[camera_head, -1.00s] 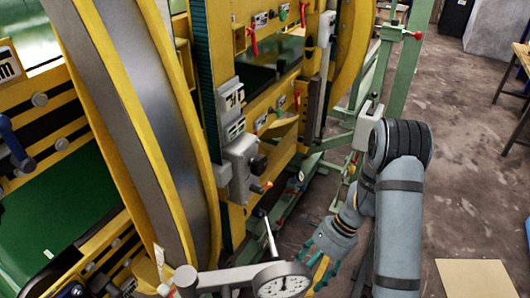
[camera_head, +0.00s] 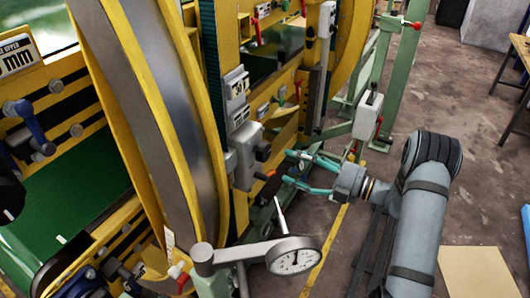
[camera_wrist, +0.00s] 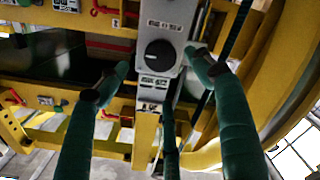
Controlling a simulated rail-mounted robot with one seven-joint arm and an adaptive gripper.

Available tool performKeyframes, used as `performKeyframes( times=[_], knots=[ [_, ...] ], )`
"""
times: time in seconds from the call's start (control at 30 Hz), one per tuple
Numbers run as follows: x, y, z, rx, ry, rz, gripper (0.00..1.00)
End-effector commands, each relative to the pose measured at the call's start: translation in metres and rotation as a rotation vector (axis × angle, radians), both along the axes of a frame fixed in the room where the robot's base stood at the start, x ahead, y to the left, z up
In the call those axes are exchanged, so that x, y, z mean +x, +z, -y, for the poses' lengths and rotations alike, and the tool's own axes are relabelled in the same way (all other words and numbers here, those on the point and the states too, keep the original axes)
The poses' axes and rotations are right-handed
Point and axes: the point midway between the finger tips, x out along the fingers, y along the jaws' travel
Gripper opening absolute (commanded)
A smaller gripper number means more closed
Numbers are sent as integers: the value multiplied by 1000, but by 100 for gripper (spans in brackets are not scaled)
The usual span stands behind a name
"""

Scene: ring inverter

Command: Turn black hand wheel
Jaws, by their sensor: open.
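A round black knob (camera_wrist: 159,54), which looks like the black hand wheel, sits on the face of a grey box (camera_wrist: 176,22) in the wrist view. In the head view the grey box (camera_head: 240,156) is on the yellow machine, with the dark knob (camera_head: 263,152) on its right side. My gripper (camera_head: 288,167) is open and empty, with its teal fingers pointing left at the box. In the wrist view my gripper's fingers (camera_wrist: 155,76) are spread below and to both sides of the knob, apparently not touching it. The remaining distance is hard to tell.
A dial gauge (camera_head: 294,261) on a grey arm stands below my gripper. A dark lever with an orange-red end (camera_head: 268,175) is just below the knob. A green post (camera_head: 400,85) rises behind my arm. The floor to the right (camera_head: 480,150) is mostly open.

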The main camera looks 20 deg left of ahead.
Motion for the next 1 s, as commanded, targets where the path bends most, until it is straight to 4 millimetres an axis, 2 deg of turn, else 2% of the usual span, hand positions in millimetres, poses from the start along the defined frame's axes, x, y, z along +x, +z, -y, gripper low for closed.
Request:
performKeyframes(
  times=[0.4,0.53,0.7,1.0],
  knots=[
    [11,1,-70,-1,8,-2,67],
    [14,0,-87,-3,7,-3,67],
    [17,0,-97,-2,4,-1,67],
    [17,-1,-99,-3,5,-1,66]
  ],
)
